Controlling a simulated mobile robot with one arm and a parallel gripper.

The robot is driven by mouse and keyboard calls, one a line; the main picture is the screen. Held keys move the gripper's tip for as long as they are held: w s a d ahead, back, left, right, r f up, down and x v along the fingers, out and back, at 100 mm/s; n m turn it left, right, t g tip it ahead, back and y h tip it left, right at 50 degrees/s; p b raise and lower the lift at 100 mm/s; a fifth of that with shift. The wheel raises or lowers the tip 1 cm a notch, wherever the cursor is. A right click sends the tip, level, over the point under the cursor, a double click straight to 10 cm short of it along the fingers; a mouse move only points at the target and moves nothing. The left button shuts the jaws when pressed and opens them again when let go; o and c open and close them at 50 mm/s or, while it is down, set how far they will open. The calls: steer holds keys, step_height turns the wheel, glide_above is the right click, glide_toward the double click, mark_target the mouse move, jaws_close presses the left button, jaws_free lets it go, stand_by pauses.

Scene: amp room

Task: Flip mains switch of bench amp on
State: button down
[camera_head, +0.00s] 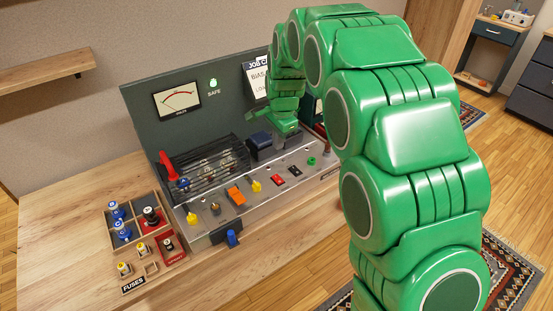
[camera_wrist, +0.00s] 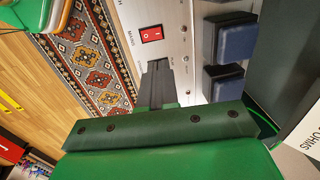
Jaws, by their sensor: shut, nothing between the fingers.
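The bench amp (camera_head: 265,190) stands on the wooden bench, with a grey metal top deck and a dark upright back panel.
Dark blue blocks (camera_wrist: 222,84) stand close to the right of my fingers in the wrist view. The back panel carries a meter (camera_head: 178,99) and a green lamp (camera_head: 213,83) by SAFE. A fuse tray (camera_head: 112,225) sits left of the amp. A patterned rug lies below the bench.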

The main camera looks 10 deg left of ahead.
mark_target(275, 175)
steer(key=f, duration=0.9)
steer(key=w+a+f, duration=0.1)
steer(key=f, duration=0.3)
steer(key=shift+w+a+f, duration=0.1)
steer(key=shift+f, duration=0.25)
steer(key=shift+f, duration=0.15)
steer(key=shift+s+d+r, duration=0.3)
steer(key=shift+s+d, duration=0.2)
steer(key=shift+d, duration=0.05)
stand_by(0.4)
step_height(275, 175, up, 14)
steer(key=w+a, duration=0.1)
stand_by(0.5)
